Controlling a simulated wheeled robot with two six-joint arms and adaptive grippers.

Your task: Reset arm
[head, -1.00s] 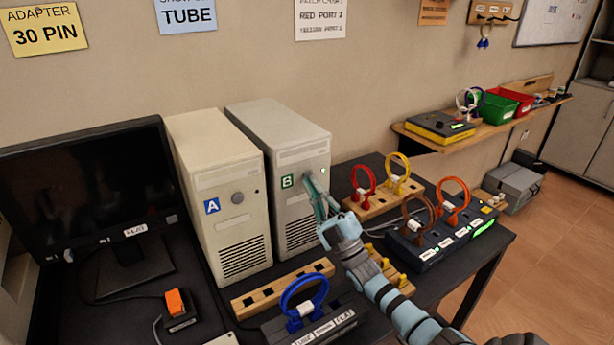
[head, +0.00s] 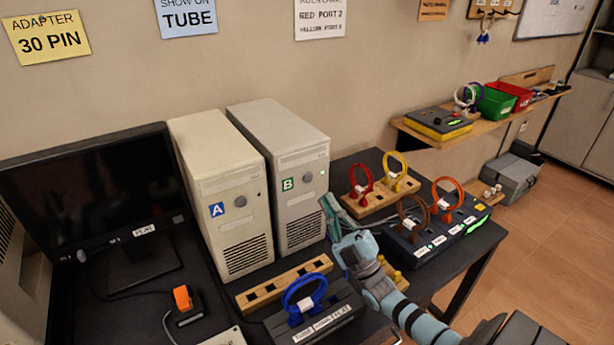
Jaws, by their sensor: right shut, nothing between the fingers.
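My right gripper (head: 331,213) is in the middle of the view, just to the right of the front of computer B (head: 300,217). Its fingers point up and toward the back, shut with nothing between them. The gripper looks apart from the tower, though the exact gap is hard to judge. Its arm comes in from the lower right, above the dark table (head: 210,318), and hides part of a wooden block. My left gripper is not in view. Computer A (head: 228,217) stands to the left of B. A small green light shows on B.
A black monitor (head: 90,200) stands at left. A wooden rack (head: 285,284) and a box with a blue cable loop (head: 304,300) lie in front. Red and yellow loops stand on a wooden block (head: 376,203); brown and orange loops stand on a dark box (head: 412,253) at right.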

